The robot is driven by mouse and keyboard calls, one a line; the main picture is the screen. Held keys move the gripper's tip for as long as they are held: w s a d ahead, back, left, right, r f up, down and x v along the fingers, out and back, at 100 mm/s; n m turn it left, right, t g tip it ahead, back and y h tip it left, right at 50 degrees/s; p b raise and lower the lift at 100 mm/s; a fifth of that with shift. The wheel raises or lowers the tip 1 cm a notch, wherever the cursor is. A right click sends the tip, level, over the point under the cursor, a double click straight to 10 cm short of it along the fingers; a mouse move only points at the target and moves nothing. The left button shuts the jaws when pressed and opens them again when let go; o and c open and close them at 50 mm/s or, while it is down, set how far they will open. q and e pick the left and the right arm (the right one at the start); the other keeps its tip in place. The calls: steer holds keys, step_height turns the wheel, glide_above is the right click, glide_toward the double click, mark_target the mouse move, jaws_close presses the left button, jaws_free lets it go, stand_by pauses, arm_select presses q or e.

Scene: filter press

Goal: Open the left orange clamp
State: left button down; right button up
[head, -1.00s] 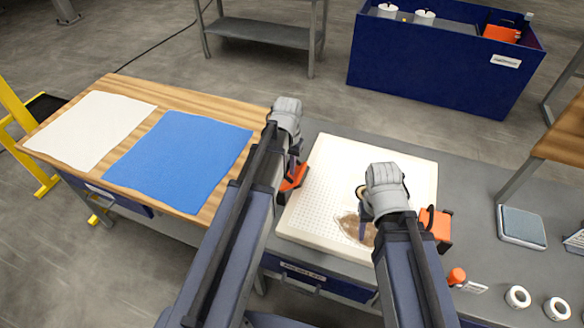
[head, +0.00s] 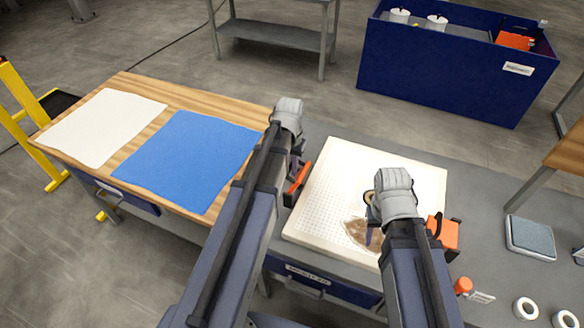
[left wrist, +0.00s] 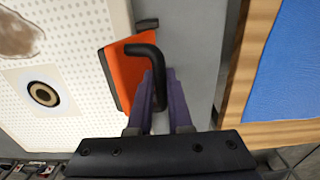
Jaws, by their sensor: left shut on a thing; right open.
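The left orange clamp (head: 299,182) sits at the left edge of the white perforated plate (head: 325,195). It also shows in the left wrist view as an orange body (left wrist: 124,78) with a bent black handle (left wrist: 147,50). My left gripper (head: 297,160) is at this clamp. In the left wrist view its purple fingers (left wrist: 160,92) are shut on the black handle. In the head view my left arm partly hides the clamp. My right gripper (head: 371,222) is open above the plate, left of the right orange clamp (head: 443,238).
A brown stain (head: 357,232) and a round port (left wrist: 43,94) show on the plate. Left is a wooden table (head: 150,85) with a white sheet (head: 102,125) and a blue sheet (head: 185,158). A blue bin (head: 440,85) stands behind. White rolls (head: 525,309) lie front right.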

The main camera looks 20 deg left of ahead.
arm_select(q)
steer(key=shift+a, duration=0.1)
arm_select(e)
steer(key=shift+f+b, duration=0.3)
arm_select(q)
steer(key=shift+a+f, duration=0.25)
steer(key=shift+a, duration=0.55)
arm_select(e)
steer(key=shift+f+b, duration=0.4)
arm_select(q)
steer(key=shift+s+a+f, duration=0.1)
steer(key=shift+a+f, duration=0.35)
steer(key=shift+a, duration=0.25)
steer(key=c, duration=0.8)
jaws_free()
steer(key=shift+a, duration=0.1)
steer(key=shift+r, duration=0.15)
arm_select(e)
steer(key=shift+r, duration=0.1)
